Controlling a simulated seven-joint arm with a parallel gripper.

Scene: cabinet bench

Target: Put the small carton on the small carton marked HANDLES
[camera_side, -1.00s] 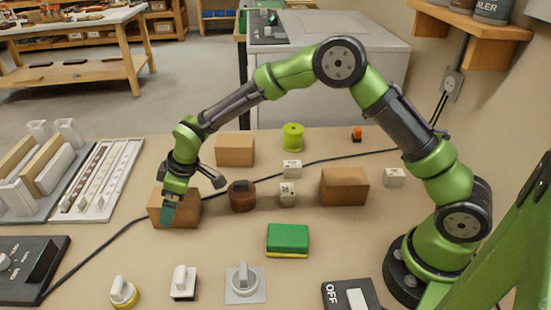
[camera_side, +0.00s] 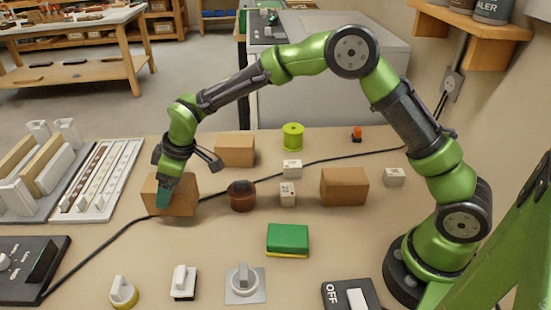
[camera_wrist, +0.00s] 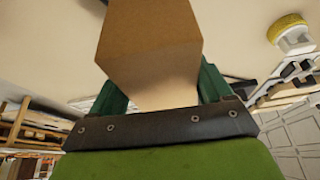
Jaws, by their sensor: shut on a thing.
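My gripper (camera_side: 163,197) is shut on a brown carton (camera_side: 182,198) at the left of the bench in the side view. In the wrist view the carton (camera_wrist: 150,40) sits between the two green fingers of my gripper (camera_wrist: 162,92). It appears lifted a little off the bench. Two other brown cartons stand apart on the bench, one at the back (camera_side: 235,150) and one right of centre (camera_side: 345,187). No HANDLES marking can be read on any of them; their other faces are hidden.
A dark red-brown round object (camera_side: 242,197) stands just right of the held carton. Small white marked cubes (camera_side: 288,194) stand between it and the right carton. A green-yellow sponge (camera_side: 287,239) and a lime spool (camera_side: 292,137) are nearby. A black cable crosses the bench.

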